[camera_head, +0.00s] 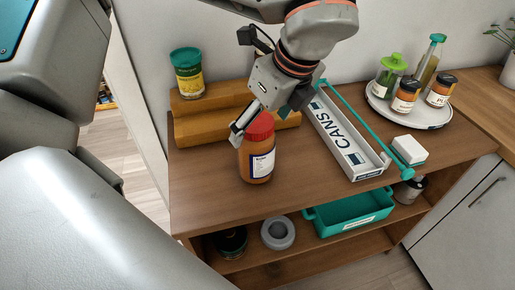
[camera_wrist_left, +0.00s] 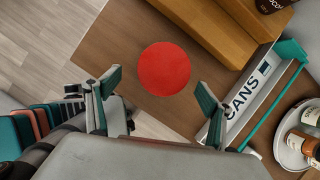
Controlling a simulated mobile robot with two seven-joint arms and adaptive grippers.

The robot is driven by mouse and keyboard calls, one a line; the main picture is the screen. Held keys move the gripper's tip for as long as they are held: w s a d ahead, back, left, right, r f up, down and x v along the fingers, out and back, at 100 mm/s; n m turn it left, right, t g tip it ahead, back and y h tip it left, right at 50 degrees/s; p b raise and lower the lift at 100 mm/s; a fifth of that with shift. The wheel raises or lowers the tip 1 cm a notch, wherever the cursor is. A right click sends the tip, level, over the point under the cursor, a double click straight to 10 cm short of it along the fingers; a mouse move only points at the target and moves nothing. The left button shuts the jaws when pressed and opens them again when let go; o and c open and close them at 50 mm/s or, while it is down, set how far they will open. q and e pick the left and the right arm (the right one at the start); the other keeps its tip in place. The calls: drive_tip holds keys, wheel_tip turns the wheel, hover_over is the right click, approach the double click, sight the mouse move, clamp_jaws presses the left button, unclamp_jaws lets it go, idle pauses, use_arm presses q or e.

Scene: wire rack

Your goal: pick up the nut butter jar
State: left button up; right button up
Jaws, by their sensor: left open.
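The nut butter jar (camera_head: 257,165), orange-brown with a red lid and a white and blue label, stands upright on the wooden shelf top. In the left wrist view its round red lid (camera_wrist_left: 164,68) shows from above, between and slightly beyond the fingertips. My left gripper (camera_head: 264,118) is open and empty, at the lid in the head view, with one finger at the lid's left side. In the left wrist view the two fingers of the gripper (camera_wrist_left: 160,93) are spread wider than the lid. I cannot tell whether a finger touches the jar. My right gripper is not in view.
A stepped wooden riser (camera_head: 205,128) behind the jar holds a green-lidded jar (camera_head: 188,75). A white CANS tray (camera_head: 340,140) with a green bar is to the right. A round tray (camera_head: 408,113) holds bottles and jars. The shelf top in front is clear.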

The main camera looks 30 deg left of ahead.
use_arm(q)
drive_tip(key=shift+p+x, duration=0.4)
drive_tip(key=shift+x, duration=2.4)
drive_tip(key=shift+w+r, duration=0.15)
drive_tip(key=shift+w, duration=0.05)
drive_tip(key=c, duration=2.2)
